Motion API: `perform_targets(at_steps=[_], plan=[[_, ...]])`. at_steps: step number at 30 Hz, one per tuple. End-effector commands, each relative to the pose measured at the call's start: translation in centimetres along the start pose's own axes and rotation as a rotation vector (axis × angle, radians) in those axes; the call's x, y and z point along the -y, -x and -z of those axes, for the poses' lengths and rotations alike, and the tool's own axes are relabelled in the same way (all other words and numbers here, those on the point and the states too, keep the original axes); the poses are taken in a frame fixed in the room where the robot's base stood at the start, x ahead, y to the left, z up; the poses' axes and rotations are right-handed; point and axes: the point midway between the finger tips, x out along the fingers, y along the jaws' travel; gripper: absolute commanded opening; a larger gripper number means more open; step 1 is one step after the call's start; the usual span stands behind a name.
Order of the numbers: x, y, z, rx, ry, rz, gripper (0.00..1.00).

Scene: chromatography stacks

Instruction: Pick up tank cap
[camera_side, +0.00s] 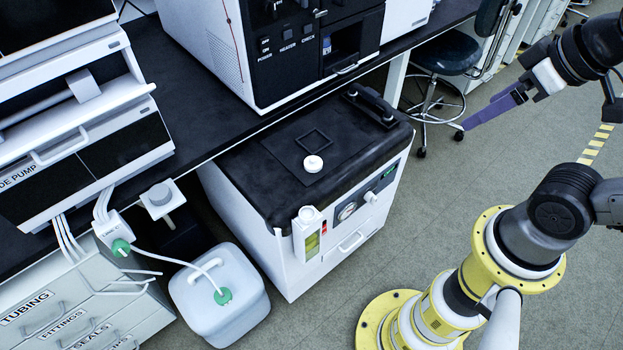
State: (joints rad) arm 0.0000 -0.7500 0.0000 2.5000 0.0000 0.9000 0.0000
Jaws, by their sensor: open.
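A small white round cap (313,163) lies on the black top of the low white cabinet (272,205), just in front of a square outline. A white tank (240,318) stands on the floor at lower left, with a green cap (222,296) on its top and a white tube running from it. My gripper (466,126), with purple fingers, is open in the air at upper right. It is well to the right of the cabinet and apart from both caps. Nothing shows between its fingers.
A black bench with instruments (320,45) runs behind the cabinet. A black handle (371,104) rises at the cabinet top's back right. A green fitting (121,247) joins tubing beside the drawers (75,310). A stool (444,52) stands behind my gripper.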

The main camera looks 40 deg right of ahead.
Motion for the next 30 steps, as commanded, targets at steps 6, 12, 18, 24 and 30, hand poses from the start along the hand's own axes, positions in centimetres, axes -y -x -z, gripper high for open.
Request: perform_targets(at_steps=[6,12,18,24,30], plan=[[0.0,0.0,0.0,0.000,-0.020,0.000,0.98],[0.0,0.8,1.3,-0.037,-0.241,0.005,0.98],[0.1,1.9,7.1,-0.069,-0.581,0.024,0.98],[0.8,-0.6,14.5,-0.015,-0.915,0.023,0.98],[2.1,-6.5,20.6,0.070,-1.180,-0.017,0.98]])
